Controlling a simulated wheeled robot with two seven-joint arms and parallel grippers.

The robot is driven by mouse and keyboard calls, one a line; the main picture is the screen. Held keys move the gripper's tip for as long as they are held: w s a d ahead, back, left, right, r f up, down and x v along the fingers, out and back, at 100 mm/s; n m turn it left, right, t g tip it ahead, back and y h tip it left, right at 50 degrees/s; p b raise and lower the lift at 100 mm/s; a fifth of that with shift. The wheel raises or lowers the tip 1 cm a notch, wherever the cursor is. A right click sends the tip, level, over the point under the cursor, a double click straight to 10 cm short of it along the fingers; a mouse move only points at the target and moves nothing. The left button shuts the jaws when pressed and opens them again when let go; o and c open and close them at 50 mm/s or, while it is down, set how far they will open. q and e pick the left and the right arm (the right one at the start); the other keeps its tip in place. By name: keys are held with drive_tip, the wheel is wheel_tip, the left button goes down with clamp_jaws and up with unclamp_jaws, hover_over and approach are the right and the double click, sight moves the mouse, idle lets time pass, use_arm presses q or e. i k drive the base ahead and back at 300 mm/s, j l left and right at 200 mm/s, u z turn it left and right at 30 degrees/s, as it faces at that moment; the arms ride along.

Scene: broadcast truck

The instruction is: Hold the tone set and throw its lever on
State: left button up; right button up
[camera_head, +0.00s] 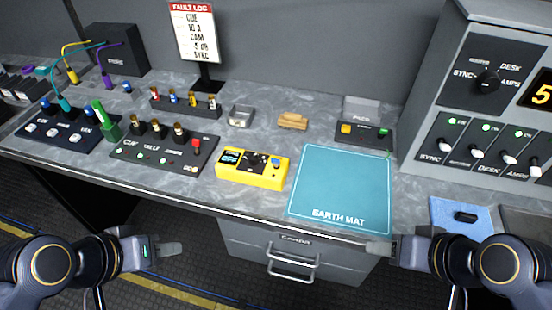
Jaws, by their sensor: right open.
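The yellow box that looks like the tone set (252,167) sits near the front edge of the counter, left of the earth mat. Its top has a small display that appears to read OFF, a dark round control and a blue part at the right. I cannot make out for certain which part is its lever. My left gripper (170,249) is in front of the counter, below and left of the box and apart from it; its jaw gap cannot be made out. My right gripper (380,249) is open and empty below the earth mat's front edge.
The teal earth mat (343,188) is bare. A dark cue panel (165,155) with a red-topped part stands left of the yellow box. A small grey item (241,116) and a tan block (292,121) lie behind. A switch console (490,140) rises at right. A drawer handle (292,262) protrudes below the counter.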

sight(276, 162)
drive_tip(key=i+j+z, duration=0.1)
drive_tip(key=j+z, duration=0.4)
drive_tip(key=j, duration=0.25)
drive_tip(key=j+z, duration=0.45)
drive_tip(key=j, duration=0.3)
drive_tip(key=k+l, duration=0.05)
